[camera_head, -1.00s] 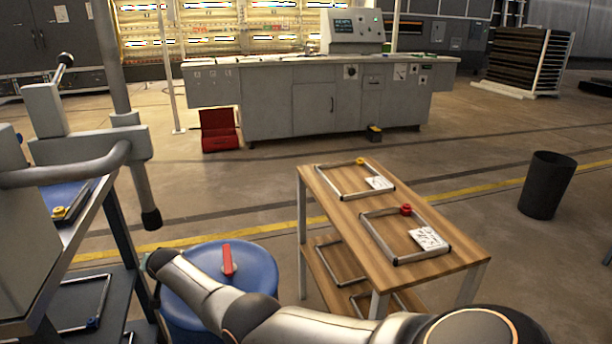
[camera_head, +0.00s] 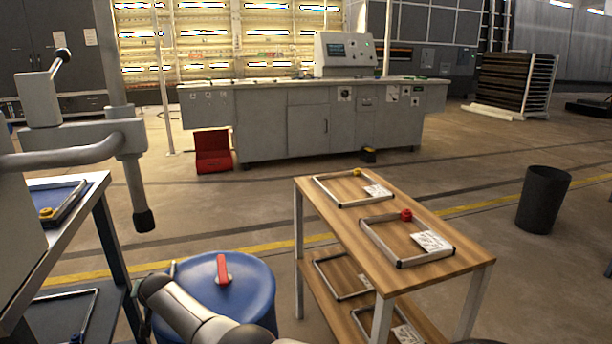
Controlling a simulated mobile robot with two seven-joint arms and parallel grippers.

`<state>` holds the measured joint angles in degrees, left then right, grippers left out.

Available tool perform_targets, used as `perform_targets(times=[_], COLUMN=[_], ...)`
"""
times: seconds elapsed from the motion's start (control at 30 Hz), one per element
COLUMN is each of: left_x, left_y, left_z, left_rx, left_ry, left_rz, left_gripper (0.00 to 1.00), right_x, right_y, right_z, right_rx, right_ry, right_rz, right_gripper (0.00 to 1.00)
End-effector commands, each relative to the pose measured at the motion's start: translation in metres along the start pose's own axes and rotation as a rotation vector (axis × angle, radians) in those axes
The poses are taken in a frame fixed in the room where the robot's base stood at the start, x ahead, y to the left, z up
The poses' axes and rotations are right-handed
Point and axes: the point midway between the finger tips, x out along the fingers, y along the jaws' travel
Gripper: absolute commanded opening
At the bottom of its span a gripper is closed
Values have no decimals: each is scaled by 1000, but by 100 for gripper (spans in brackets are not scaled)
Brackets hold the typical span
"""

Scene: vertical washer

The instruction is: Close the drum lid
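A blue drum (camera_head: 262,308) stands on the floor at the lower left of the middle. Its round blue top (camera_head: 200,280) carries a red handle (camera_head: 223,268) and looks about level. I cannot tell whether the lid is fully seated. No gripper fingers can be made out.
A wooden table (camera_head: 392,277) with metal frames stands close to the drum's right. A grey machine (camera_head: 75,135) with a bent tube and a workbench (camera_head: 85,198) are at left. A black bin (camera_head: 543,200) and control console (camera_head: 300,125) stand farther back. Floor beyond the drum is clear.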

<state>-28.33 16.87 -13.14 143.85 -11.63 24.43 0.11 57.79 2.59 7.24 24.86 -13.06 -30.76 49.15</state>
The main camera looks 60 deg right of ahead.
Motion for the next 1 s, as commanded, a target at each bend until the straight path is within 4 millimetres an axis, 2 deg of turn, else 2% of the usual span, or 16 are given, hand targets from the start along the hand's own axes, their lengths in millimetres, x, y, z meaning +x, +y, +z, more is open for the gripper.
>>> perform_targets(times=[1.0], left_x=[-5], left_y=[4], left_z=[6], left_rx=[-13], left_ry=[-5], left_rz=[3], left_gripper=[0], right_x=[6], right_y=[9], right_z=[12], right_rx=[1], right_ry=[-16], right_rz=[10], right_gripper=[0])
